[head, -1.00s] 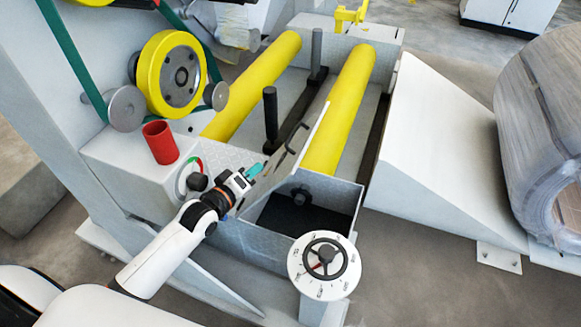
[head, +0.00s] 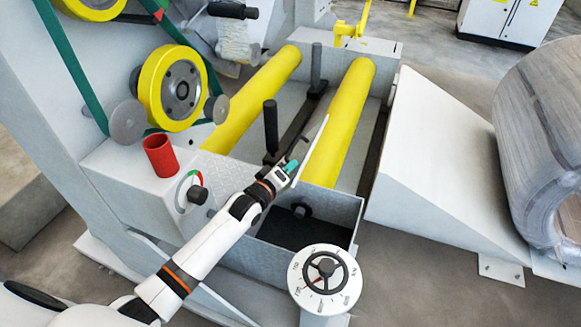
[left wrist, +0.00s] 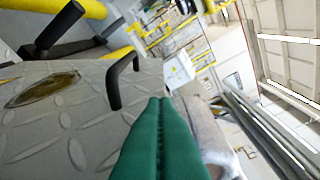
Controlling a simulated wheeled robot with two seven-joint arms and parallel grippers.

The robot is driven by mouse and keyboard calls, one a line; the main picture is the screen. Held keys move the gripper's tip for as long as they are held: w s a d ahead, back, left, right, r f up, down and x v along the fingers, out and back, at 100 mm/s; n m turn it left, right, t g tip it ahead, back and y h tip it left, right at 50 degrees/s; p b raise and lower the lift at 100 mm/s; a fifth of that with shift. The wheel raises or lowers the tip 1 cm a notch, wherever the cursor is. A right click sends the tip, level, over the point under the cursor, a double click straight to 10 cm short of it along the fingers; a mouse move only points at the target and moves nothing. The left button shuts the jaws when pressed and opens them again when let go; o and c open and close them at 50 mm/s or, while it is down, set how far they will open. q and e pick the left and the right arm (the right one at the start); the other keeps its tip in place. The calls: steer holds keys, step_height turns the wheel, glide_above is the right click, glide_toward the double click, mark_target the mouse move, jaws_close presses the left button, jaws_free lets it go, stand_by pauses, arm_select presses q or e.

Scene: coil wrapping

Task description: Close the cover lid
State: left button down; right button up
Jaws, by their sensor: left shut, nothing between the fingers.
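The cover lid (head: 312,150) is a thin grey plate standing raised, seen nearly edge-on, above an open box (head: 347,212) with a dark interior. In the left wrist view the lid's diamond-plate face (left wrist: 60,140) fills the lower left, with a black handle (left wrist: 122,80) and a yellowish oval patch. My left gripper (head: 291,166) is at the lid's left side, its green fingers shut and empty. In the left wrist view the fingers (left wrist: 162,135) lie close beside the lid face; I cannot tell if they touch it. My right gripper is not in view.
Two yellow rollers (head: 345,115) lie behind the box, with black posts (head: 270,125) between them. A handwheel dial (head: 325,270) stands in front. A red cup (head: 160,156) and a knob (head: 196,195) are left. A white ramp (head: 440,160) is right.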

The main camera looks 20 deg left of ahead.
arm_select(q)
steer(key=shift+d+f, duration=0.15)
steer(key=shift+d, duration=0.05)
steer(key=shift+d+f, duration=0.25)
steer(key=shift+d, duration=0.05)
steer(key=d+f+m+y+b, duration=0.1)
steer(key=d+f+m+b, duration=0.2)
steer(key=d+f, duration=0.6)
steer(key=shift+s+d+f+m+g+b, duration=0.2)
steer(key=shift+d+f+m+g+b, duration=0.15)
steer(key=shift+d+b, duration=0.75)
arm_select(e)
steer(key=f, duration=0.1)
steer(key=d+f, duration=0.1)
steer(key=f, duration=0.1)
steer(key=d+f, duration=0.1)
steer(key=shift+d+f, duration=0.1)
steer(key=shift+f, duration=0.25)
arm_select(q)
steer(key=shift+d, duration=0.1)
